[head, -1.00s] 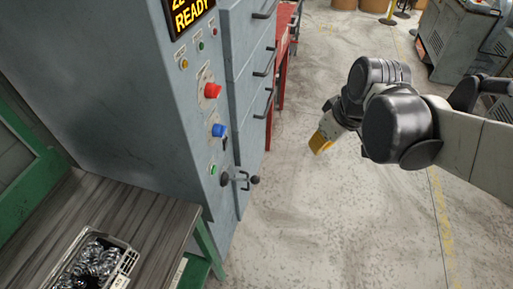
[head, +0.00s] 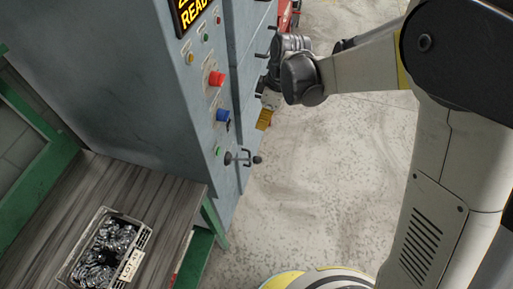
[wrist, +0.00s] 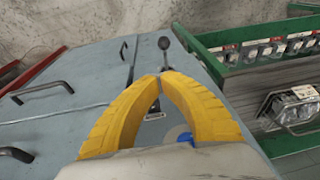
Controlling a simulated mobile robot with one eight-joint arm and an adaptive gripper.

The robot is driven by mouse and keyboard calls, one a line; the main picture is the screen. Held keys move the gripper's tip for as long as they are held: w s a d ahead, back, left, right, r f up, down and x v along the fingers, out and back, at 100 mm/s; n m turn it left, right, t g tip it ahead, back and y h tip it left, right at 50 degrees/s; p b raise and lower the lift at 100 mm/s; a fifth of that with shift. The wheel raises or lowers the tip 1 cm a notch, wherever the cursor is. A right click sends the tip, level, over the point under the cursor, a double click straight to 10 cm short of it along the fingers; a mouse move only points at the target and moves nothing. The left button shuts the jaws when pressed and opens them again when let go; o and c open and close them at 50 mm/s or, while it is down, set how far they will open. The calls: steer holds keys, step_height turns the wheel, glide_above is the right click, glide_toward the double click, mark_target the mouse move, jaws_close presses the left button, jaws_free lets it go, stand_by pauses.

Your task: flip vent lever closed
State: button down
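The vent lever (head: 243,158) is a short metal handle with a dark ball knob. It sticks out from the lower front panel of the grey-blue machine, below the buttons. In the wrist view the lever (wrist: 164,46) stands just beyond my fingertips, apart from them as far as I can tell. My gripper (head: 263,121) has yellow fingers and is above and slightly right of the lever in the head view. In the wrist view the fingertips of my gripper (wrist: 161,77) meet, with nothing held between them.
The machine panel has a red button (head: 216,78), a blue button (head: 222,115) and a lit display (head: 192,14). Floor (head: 330,180) is open right of the machine.

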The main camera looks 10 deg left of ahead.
steer(key=b+x, duration=0.1)
steer(key=x, duration=0.3)
steer(key=d+b+x, duration=0.1)
steer(key=b+x, duration=0.1)
steer(key=x, duration=0.3)
steer(key=b+x, duration=0.2)
steer(key=x, duration=0.2)
steer(key=shift+s+d+f, duration=0.15)
steer(key=shift+s+f, duration=0.1)
steer(key=shift+f, duration=0.25)
